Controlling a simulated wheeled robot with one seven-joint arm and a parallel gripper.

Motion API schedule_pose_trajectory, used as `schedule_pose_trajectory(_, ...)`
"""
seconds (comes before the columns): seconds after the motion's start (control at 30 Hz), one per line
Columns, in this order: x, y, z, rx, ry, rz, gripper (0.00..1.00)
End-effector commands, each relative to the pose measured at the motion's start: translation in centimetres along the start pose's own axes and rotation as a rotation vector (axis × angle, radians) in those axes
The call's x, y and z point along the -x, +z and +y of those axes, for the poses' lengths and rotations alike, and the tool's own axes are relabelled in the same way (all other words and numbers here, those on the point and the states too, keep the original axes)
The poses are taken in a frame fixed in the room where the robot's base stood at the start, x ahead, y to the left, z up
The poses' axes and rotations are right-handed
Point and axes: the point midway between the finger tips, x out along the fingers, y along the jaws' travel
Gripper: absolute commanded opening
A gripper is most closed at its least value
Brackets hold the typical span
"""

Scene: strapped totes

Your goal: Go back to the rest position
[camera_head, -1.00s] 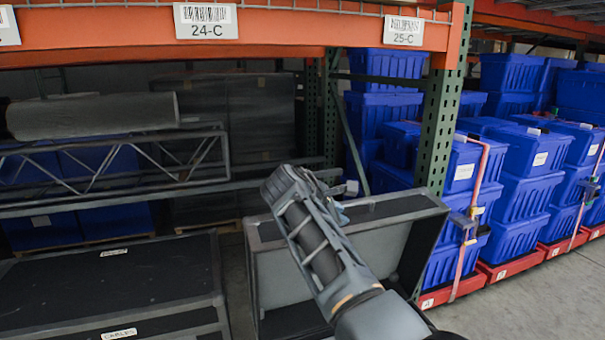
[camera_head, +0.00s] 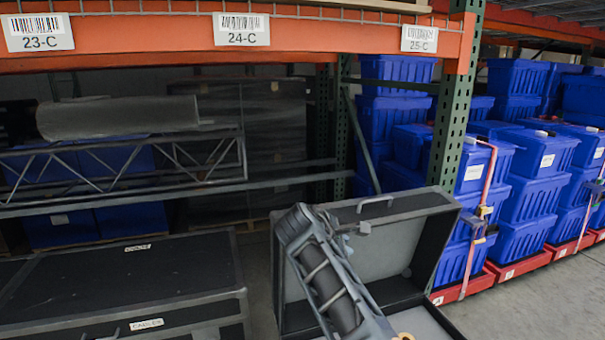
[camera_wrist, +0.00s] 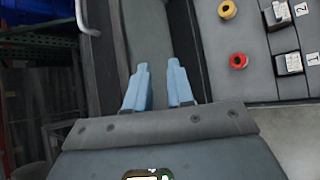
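My gripper shows in the wrist view (camera_wrist: 160,88) as two light-blue fingers with a clear gap between them and nothing held. In the head view my arm reaches up from the bottom centre, in front of an open black case (camera_head: 385,245) with a grey lining. The gripper's fingers are mostly hidden behind my wrist there. In the wrist view the fingers lie over the case's interior.
Closed black cases (camera_head: 130,285) stand at the left. An orange shelf beam (camera_head: 330,38) with bay labels crosses the top, on a green upright (camera_head: 455,120). Strapped blue totes (camera_head: 535,160) stand on red bases at the right. Grey floor is open at the lower right.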

Motion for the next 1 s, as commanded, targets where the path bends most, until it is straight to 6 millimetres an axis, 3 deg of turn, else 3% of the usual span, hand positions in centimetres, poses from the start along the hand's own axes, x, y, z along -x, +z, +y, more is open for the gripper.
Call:
schedule_pose_trajectory(0.27, -2.6, -2.7, -7.0, -0.090, 0.020, 0.091, 0.22)
schedule_pose_trajectory(0.53, -4.4, -5.3, -18.9, -0.284, 0.041, 0.244, 0.22)
schedule_pose_trajectory(0.77, -3.3, -5.8, -28.9, -0.487, 0.047, 0.368, 0.22)
schedule_pose_trajectory(1.0, 0.2, -4.3, -38.2, -0.719, 0.043, 0.479, 0.22)
